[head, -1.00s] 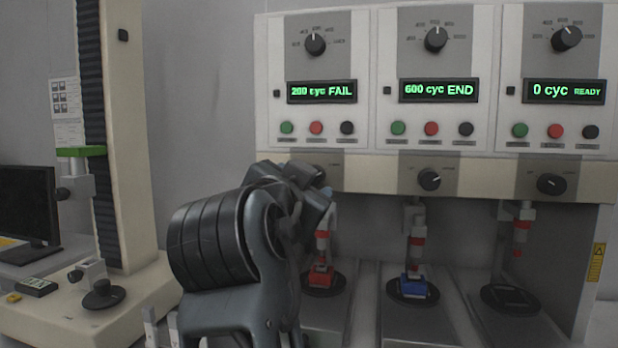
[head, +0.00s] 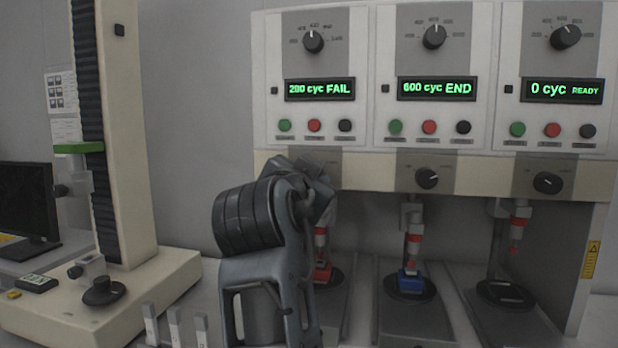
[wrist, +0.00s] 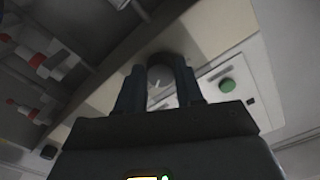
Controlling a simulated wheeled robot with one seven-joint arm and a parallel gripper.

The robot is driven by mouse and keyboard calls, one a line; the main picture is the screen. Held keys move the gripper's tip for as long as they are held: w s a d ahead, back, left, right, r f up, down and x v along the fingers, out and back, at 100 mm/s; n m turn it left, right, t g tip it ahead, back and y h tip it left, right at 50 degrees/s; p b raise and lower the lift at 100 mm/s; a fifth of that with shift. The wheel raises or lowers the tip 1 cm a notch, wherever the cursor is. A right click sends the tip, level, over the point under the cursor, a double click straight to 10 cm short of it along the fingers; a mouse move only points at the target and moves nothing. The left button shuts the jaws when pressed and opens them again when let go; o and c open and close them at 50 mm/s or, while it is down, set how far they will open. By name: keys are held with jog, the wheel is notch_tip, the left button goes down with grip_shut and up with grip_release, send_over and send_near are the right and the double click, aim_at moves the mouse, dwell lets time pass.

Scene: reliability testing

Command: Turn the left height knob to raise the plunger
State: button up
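The left machine's height knob is hidden behind my arm in the head view. In the wrist view a round grey knob (wrist: 160,77) with a white pointer mark shows between the two fingers of my gripper (wrist: 160,68). The fingers stand on either side of it with a gap between them; I cannot tell if they touch it. In the head view my wrist (head: 305,190) covers the left machine's lower panel. The left plunger (head: 320,240) has a red band and stands low over a red block (head: 322,273); part of it is behind my arm.
The middle knob (head: 427,179) and right knob (head: 547,183) sit on the same beige strip. The middle plunger (head: 414,240) stands over a blue block (head: 410,282); the right plunger (head: 517,225) is higher. The left display (head: 320,90) reads 200 cyc FAIL. A tall test column (head: 125,140) stands left.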

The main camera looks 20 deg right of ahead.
jog(key=c, duration=0.6)
jog(key=shift+o, duration=0.2)
jog(key=shift+n, duration=0.3)
jog(key=shift+d+n+p, duration=0.1)
jog(key=shift+n+p, duration=6.1)
jog(key=shift+n, duration=5.4)
jog(key=o, duration=1)
jog(key=shift+r, duration=0.1)
